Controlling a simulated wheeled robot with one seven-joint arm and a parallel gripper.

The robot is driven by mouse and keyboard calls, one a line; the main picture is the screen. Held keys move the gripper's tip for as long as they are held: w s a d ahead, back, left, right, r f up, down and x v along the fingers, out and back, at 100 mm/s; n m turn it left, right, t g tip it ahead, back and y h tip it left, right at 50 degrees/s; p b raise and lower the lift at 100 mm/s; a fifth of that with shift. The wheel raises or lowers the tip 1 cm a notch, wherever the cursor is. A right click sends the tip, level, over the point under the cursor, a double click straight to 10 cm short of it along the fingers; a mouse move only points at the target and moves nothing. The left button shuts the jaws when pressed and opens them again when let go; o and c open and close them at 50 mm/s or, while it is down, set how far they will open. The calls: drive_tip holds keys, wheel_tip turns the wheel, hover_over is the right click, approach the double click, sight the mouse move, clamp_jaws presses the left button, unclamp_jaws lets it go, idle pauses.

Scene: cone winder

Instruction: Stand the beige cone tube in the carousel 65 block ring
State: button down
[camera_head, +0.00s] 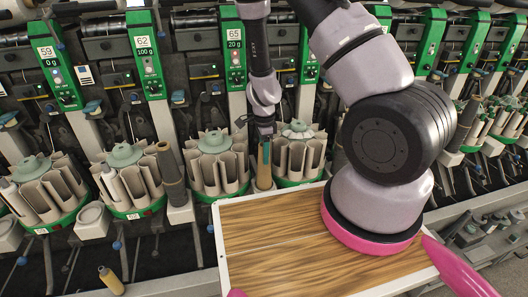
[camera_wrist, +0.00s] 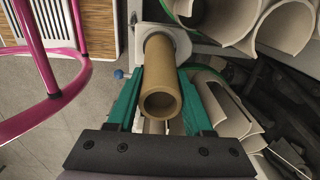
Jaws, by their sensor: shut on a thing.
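My gripper (camera_head: 265,135) points down and is shut on the beige cone tube (camera_head: 263,172), which is upright between two carousels. In the wrist view the teal fingers of my gripper (camera_wrist: 160,100) flank the tube (camera_wrist: 162,85), and its open end faces the camera. The tube's far end is at a pale block (camera_wrist: 182,43); whether it rests there is unclear. Carousel 65 (camera_head: 217,170), below the panel marked 65 (camera_head: 235,36), is just left of the tube in the head view. It has a ring of pale curved pockets on a green base. The ring's far side is hidden.
Another carousel (camera_head: 300,155) stands close on the right. Carousel 62 (camera_head: 128,180) is at left, with a dark cone (camera_head: 170,165) beside it. A wood-topped board (camera_head: 270,240) lies in front. A yellowish tube (camera_head: 111,281) is at lower left.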

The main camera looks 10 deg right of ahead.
drive_tip(key=shift+f, duration=0.2)
drive_tip(key=shift+c, duration=1.1)
unclamp_jaws()
drive_tip(key=shift+r, duration=0.1)
wheel_tip(320, 180, up, 11)
drive_tip(key=shift+f, duration=0.2)
